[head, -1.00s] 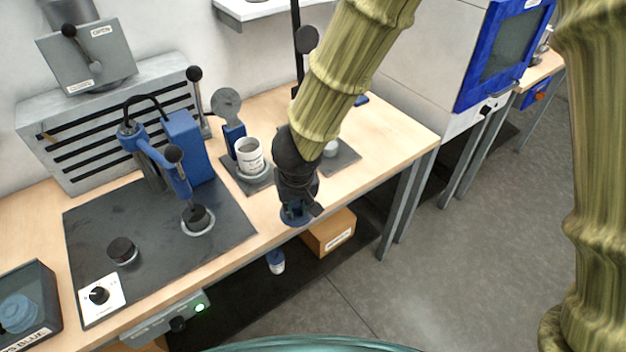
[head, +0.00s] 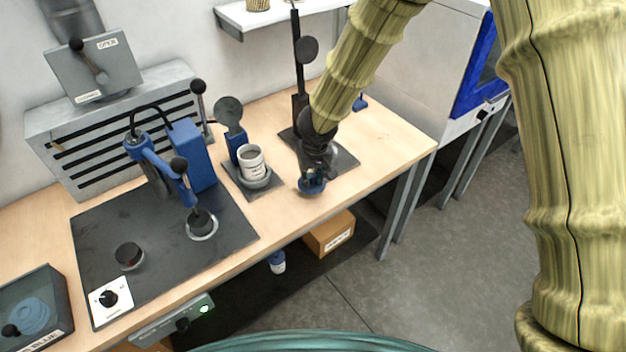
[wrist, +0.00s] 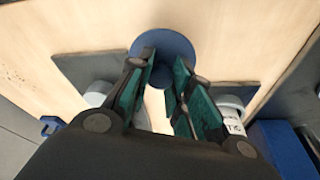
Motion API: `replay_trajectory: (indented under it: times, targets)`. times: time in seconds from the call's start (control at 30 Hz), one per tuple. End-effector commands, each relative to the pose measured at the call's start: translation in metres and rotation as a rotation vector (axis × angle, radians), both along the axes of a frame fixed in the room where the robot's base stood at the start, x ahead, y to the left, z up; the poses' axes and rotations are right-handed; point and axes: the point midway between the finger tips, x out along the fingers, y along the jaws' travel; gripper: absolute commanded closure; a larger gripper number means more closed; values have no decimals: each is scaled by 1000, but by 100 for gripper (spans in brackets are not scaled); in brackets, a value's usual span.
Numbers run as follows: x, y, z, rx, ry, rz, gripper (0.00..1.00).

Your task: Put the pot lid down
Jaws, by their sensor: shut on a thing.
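The pot lid (head: 312,188) is a round blue disc under my gripper, near the bench's front edge and in front of a dark plate. In the wrist view the lid (wrist: 166,46) shows between and beyond the fingertips, over bare wood. My gripper (head: 314,177) is shut on the lid; its green-padded fingers (wrist: 163,85) show in the wrist view. I cannot tell whether the lid touches the bench. A white labelled pot (head: 251,160) stands upright to the left, on a dark plate with a blue clamp; it partly shows in the wrist view (wrist: 233,122).
The wooden bench (head: 390,135) is clear right of my gripper. A black post (head: 297,60) stands behind it. A blue press (head: 190,155) stands on a dark mat (head: 165,250) at left. A cardboard box (head: 329,233) sits below the bench.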

Motion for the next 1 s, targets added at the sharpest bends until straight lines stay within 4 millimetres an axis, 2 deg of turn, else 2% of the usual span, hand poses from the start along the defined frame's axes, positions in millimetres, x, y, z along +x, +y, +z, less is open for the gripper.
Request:
replay_trajectory:
  times: [0.4, 0.9, 0.93, 1.0]
  targets:
    - [0, -1, -27, -2, 0, -1, 100]
    - [0, 0, -33, -1, 0, 2, 100]
    - [0, 0, -33, -1, 0, 2, 77]
    - [0, 0, -32, 0, -1, 1, 65]
